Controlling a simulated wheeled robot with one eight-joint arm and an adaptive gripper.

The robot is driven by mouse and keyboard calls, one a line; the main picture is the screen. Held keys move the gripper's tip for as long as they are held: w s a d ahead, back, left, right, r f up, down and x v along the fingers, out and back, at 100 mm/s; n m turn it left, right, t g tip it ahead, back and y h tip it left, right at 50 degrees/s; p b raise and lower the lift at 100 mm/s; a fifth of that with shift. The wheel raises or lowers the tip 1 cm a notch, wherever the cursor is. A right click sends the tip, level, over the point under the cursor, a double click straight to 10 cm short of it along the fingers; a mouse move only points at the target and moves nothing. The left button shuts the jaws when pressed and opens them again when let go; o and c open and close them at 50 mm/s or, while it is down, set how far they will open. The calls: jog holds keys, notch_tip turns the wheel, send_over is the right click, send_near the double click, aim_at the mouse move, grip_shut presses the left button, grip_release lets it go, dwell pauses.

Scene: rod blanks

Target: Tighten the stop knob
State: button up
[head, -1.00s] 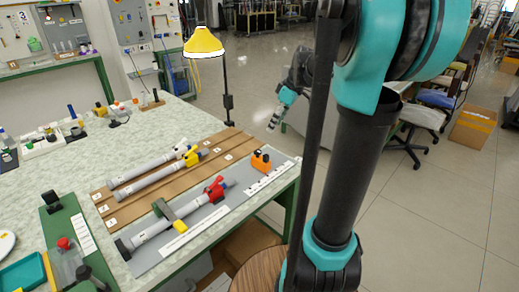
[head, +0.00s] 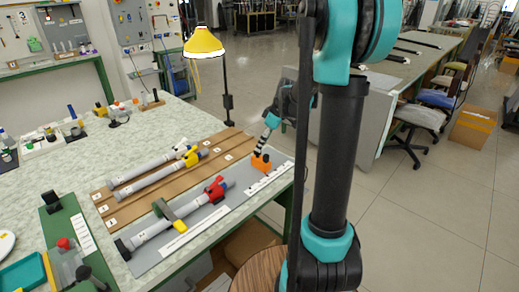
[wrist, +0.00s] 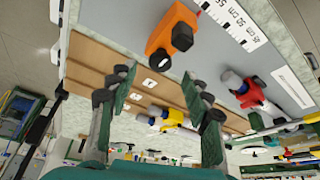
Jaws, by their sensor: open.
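The orange stop block (head: 261,164) sits near the far right end of the grey board (head: 215,235), beside a white scale strip. In the wrist view the orange stop (wrist: 158,42) has a dark knob (wrist: 182,36) on it. My gripper (head: 261,150) is just above the stop in the head view and covers its top, hiding the knob there. In the wrist view my gripper (wrist: 157,84) has its fingers spread with nothing between them. The stop lies beyond the fingertips in that view, apart from them.
On the grey board a grey rod (head: 152,231) with a red clamp (head: 214,189) lies left of the stop. Brown boards hold a rod with a yellow clamp (head: 190,166) and another rod. A yellow lamp (head: 204,44) stands behind. A green base (head: 68,230) is at front left.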

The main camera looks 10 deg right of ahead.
aim_at(258, 154)
jog(key=shift+x, duration=1.95)
jog(key=shift+c, duration=0.2)
grip_shut()
